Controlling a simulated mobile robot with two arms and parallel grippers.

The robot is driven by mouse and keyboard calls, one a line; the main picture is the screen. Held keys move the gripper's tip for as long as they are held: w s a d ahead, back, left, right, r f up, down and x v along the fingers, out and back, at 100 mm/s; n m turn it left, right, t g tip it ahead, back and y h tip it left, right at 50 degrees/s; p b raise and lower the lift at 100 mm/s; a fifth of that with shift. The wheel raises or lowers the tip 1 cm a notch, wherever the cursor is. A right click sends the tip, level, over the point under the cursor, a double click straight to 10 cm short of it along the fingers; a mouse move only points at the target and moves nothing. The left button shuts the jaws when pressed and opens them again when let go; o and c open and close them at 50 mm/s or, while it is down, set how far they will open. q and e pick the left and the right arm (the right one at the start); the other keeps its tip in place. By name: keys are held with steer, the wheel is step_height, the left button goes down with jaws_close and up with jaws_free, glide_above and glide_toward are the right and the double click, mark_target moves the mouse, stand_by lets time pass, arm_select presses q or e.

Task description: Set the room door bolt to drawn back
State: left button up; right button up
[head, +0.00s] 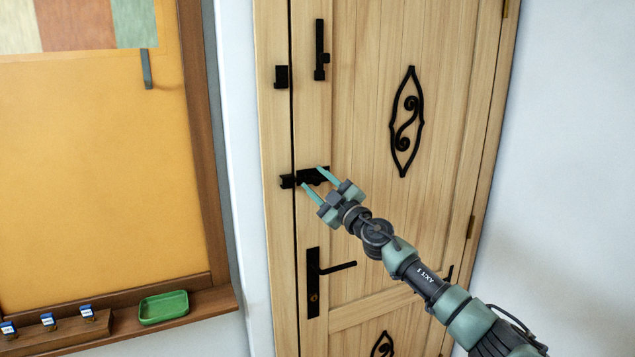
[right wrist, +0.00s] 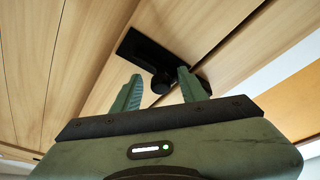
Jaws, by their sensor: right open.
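The black door bolt (head: 325,175) is mounted on the wooden room door (head: 350,130), above the handle. Its keeper (head: 286,182) is on the frame side of the dark door gap. The black runs close to the gap, but I cannot tell clearly whether the bar crosses it. My right gripper (head: 312,176) is open in front of the bolt. In the right wrist view, the bolt plate (right wrist: 150,48) lies beyond the fingers, and its round knob (right wrist: 161,81) shows between the open fingertips (right wrist: 159,75). I cannot tell whether they touch it. My left gripper is not in view.
A black lever handle (head: 337,266) is below the bolt. Another black fitting (head: 320,50) with its keeper (head: 281,77) is above. A scroll ornament (head: 405,122) is on the door. An orange board (head: 90,180) with a ledge holding a green tray (head: 164,307) is on the left.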

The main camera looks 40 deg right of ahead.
jaws_close()
steer(key=shift+r, duration=0.1)
stand_by(1.2)
